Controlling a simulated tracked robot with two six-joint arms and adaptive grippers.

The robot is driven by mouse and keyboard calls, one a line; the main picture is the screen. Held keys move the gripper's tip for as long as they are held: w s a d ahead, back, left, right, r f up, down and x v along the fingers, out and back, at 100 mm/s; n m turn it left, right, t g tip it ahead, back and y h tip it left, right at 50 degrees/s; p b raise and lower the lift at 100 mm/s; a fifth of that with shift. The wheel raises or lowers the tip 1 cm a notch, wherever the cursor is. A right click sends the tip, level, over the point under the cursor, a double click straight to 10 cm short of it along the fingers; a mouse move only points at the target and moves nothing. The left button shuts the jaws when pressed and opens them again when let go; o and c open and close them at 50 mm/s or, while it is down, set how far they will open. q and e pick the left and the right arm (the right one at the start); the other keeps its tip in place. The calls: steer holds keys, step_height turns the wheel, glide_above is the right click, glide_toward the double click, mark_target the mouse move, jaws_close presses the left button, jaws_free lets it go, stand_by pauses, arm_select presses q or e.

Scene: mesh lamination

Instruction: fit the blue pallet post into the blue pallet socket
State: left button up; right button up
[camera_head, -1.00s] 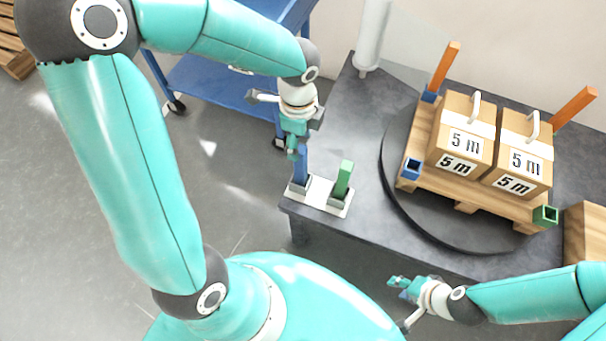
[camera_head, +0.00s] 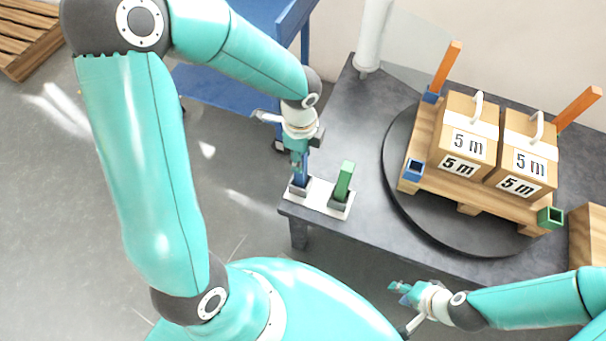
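The blue post (camera_head: 302,171) stands upright in a dark holder on a white plate (camera_head: 318,198) at the table's left front corner. My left gripper (camera_head: 297,160) is at the post's upper part and overlaps it in the view. Whether its fingers are closed on the post is too small to tell. The blue pallet socket (camera_head: 415,171) is empty, at the near left corner of the wooden pallet (camera_head: 465,197). My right gripper (camera_head: 398,288) is open and empty, low in front of the table's front edge, away from the post and the pallet.
A green post (camera_head: 344,180) stands beside the blue one. The pallet, on a black turntable (camera_head: 425,225), carries two boxes (camera_head: 467,125), orange posts (camera_head: 446,65) at the back and a green socket (camera_head: 550,217). A white roll (camera_head: 373,35) stands behind. Table between holder and turntable is clear.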

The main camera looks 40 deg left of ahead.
arm_select(q)
jaws_close()
steer(key=shift+r, duration=0.1)
